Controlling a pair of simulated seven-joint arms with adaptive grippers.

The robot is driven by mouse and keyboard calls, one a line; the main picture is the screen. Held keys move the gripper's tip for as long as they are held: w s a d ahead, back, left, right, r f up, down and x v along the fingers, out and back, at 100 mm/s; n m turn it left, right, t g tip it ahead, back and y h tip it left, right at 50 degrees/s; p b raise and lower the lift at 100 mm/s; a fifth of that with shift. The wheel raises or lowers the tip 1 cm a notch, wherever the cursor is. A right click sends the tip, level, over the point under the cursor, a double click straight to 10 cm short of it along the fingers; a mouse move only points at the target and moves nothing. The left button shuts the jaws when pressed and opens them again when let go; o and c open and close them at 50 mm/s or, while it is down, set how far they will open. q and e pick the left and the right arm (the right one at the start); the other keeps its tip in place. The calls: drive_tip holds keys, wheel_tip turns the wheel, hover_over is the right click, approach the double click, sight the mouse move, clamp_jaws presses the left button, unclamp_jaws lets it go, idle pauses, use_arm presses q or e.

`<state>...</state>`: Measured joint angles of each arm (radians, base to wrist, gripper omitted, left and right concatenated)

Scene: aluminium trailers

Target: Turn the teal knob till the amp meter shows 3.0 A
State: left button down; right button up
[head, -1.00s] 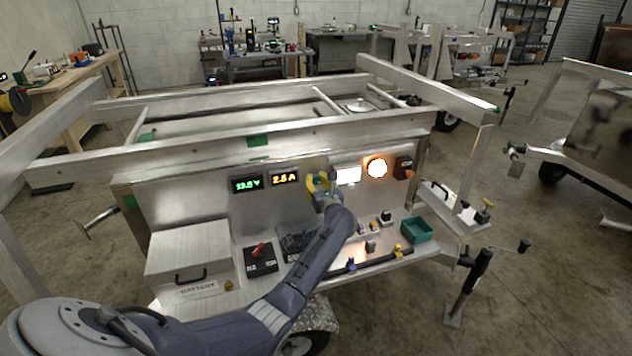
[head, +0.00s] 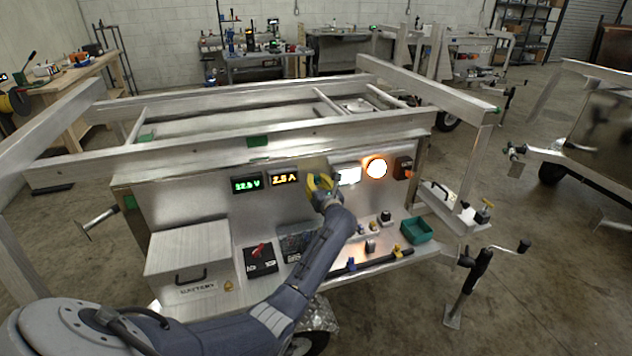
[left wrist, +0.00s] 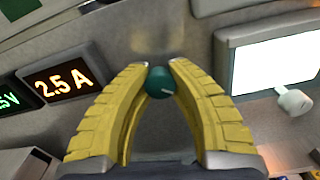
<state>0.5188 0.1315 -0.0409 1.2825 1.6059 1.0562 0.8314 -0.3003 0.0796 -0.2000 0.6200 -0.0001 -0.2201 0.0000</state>
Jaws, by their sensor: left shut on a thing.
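The teal knob (left wrist: 159,82) is on the grey metal panel, between the yellow fingertips of my left gripper (left wrist: 160,70) in the left wrist view. The fingers touch it on both sides, and a pale pointer line on it slants to the lower right. In the head view my left gripper (head: 321,184) hides the knob. The amp meter (head: 285,178) shows orange digits that read 2.5 A, also clear in the left wrist view (left wrist: 62,82). My right gripper is not in view.
A green volt meter (head: 247,184) is left of the amp meter. A lit white screen (head: 349,175) and a glowing orange-rimmed lamp (head: 376,168) are to the right. A battery box (head: 188,262), a red-levered black box (head: 260,261) and a teal bin (head: 417,230) stand on the shelf below.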

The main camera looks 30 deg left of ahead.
use_arm(q)
drive_tip(key=m, duration=0.3)
drive_tip(key=shift+s+f, duration=0.1)
drive_tip(key=shift+f, duration=0.2)
drive_tip(key=shift+m, duration=1.9)
drive_tip(key=c, duration=1.5)
unclamp_jaws()
drive_tip(key=shift+a, duration=0.1)
drive_tip(key=o, duration=0.4)
drive_tip(key=shift+r, duration=0.15)
drive_tip(key=shift+o, duration=0.2)
drive_tip(key=v, duration=1.2)
